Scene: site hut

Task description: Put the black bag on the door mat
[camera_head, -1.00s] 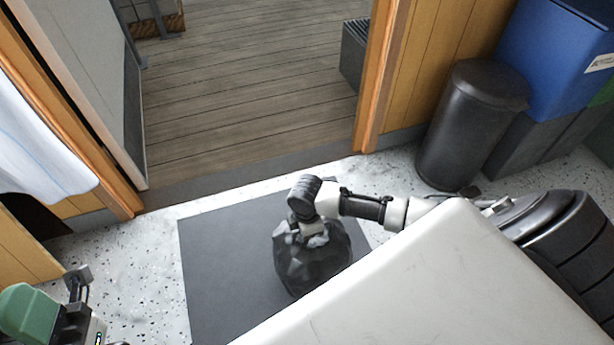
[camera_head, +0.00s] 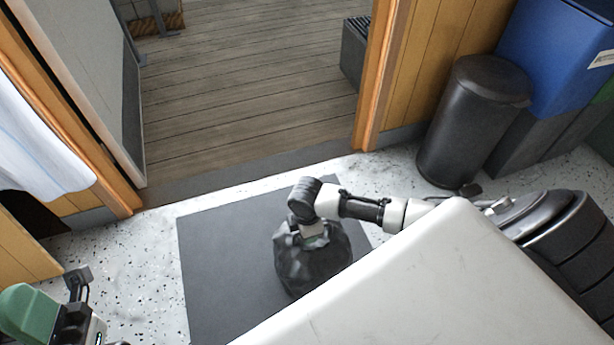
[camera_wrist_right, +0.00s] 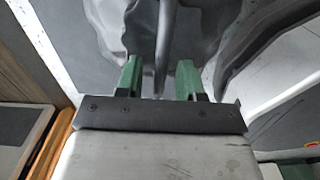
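The black bag (camera_head: 312,265) rests on the dark grey door mat (camera_head: 225,265), towards its right side. My right gripper (camera_head: 314,236) points down at the top of the bag. In the right wrist view its two green fingers (camera_wrist_right: 160,80) stand apart, with a thin grey fold of the bag (camera_wrist_right: 163,45) between them and gaps on both sides. My left gripper (camera_head: 80,290) is at the lower left, off the mat and away from the bag; its opening cannot be made out. My own white body hides the mat's lower right part.
A doorway with a wooden plank floor (camera_head: 240,90) lies beyond the mat. A black bin (camera_head: 472,120) and a blue bin (camera_head: 555,60) stand at the right. A white cloth (camera_head: 35,140) hangs at the left. Speckled floor (camera_head: 140,250) left of the mat is clear.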

